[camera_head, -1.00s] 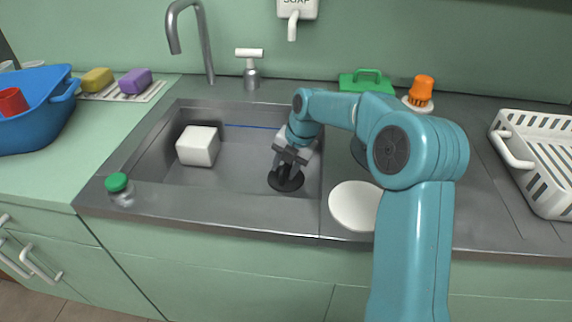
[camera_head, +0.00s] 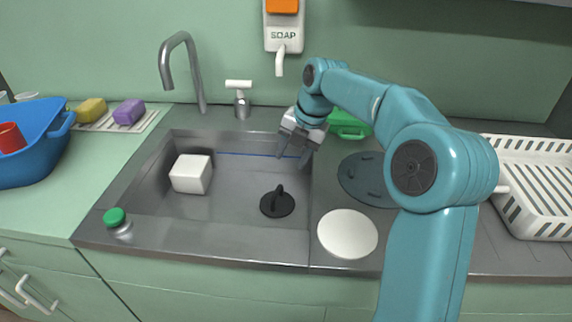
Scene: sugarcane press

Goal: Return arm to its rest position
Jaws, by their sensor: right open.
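My right arm comes in from the lower right and bends over the counter. Its gripper (camera_head: 294,151) is open and empty, raised above the right part of the sink (camera_head: 230,180). A black stopper (camera_head: 277,203) with an upright knob lies on the sink floor below the gripper, apart from it. My left gripper does not show.
A white block (camera_head: 191,174) sits in the sink, and a green-capped jar (camera_head: 118,223) stands at its front left corner. Right of the sink are a white plate (camera_head: 347,234), a dark disc (camera_head: 366,180) and a white rack (camera_head: 540,190). The faucet (camera_head: 185,70) rises behind.

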